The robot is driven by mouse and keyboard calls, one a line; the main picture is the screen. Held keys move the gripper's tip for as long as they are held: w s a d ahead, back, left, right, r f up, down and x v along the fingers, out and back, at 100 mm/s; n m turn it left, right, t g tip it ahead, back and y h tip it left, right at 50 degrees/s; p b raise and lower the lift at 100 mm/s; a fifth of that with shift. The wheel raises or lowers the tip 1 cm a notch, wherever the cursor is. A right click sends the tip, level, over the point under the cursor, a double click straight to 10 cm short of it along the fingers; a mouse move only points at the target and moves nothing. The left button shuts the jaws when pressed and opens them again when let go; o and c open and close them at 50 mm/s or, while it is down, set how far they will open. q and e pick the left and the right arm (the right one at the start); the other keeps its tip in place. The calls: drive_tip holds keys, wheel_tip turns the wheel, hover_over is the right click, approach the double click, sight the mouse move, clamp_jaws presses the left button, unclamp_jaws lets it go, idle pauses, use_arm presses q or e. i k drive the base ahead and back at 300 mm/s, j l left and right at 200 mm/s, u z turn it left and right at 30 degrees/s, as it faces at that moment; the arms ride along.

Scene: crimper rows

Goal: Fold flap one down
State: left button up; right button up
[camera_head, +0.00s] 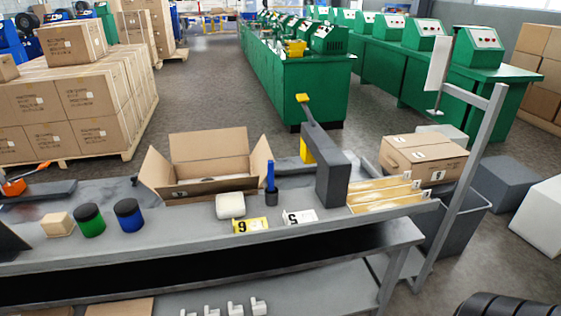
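An open cardboard box (210,166) stands on the grey workbench, left of the middle of the view. Its tall back flap (209,145) stands up. The left flap (156,168) and right flap (262,160) are raised and lean outward. A low panel runs along its front with a small dark mark on it; I cannot tell if this is a flap. I cannot read a number on any flap. The inside bottom is mostly hidden. Neither of my grippers is in view.
A closed carton (424,158) stands right.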

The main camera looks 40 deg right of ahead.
sight(262, 153)
drive_tip(key=i+z, duration=0.25)
drive_tip(key=z, duration=0.2)
drive_tip(key=i+z, duration=0.3)
drive_tip(key=z, duration=0.15)
drive_tip(key=i+j+z, duration=0.1)
drive_tip(key=i+z, duration=0.15)
drive_tip(key=z, duration=0.2)
drive_tip(key=k+l+u, duration=0.1)
drive_tip(key=u, duration=0.25)
drive_tip(key=k+l+u, duration=0.1)
drive_tip(key=u, duration=0.2)
